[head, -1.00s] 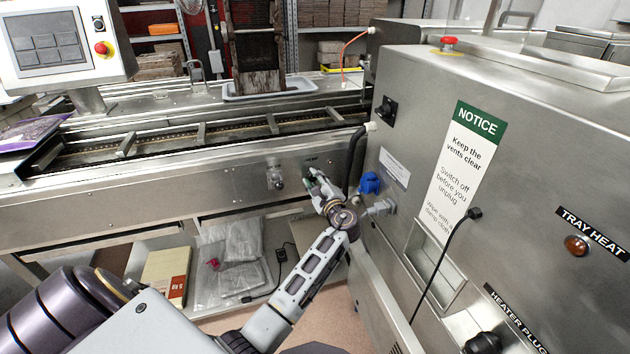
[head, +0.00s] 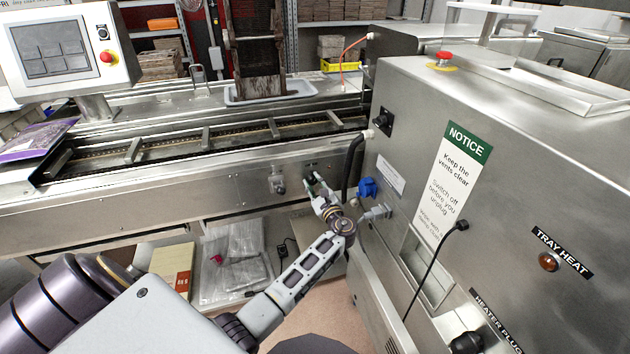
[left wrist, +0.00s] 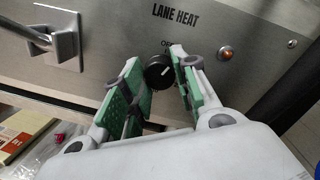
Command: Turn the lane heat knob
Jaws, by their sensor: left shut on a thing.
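The lane heat knob (left wrist: 158,77) is a round black knob with a white pointer mark, on a steel panel under the words LANE HEAT. In the head view my left gripper (head: 314,184) reaches the panel beside the large steel cabinet, and hides the knob. My right gripper is not in view.
An amber lamp (left wrist: 226,54) sits right of the knob, and a metal lever fitting (left wrist: 60,42) left of it. The steel cabinet (head: 490,220) stands close on the right, with a blue plug (head: 367,187) and a black hose (head: 352,163) near my arm.

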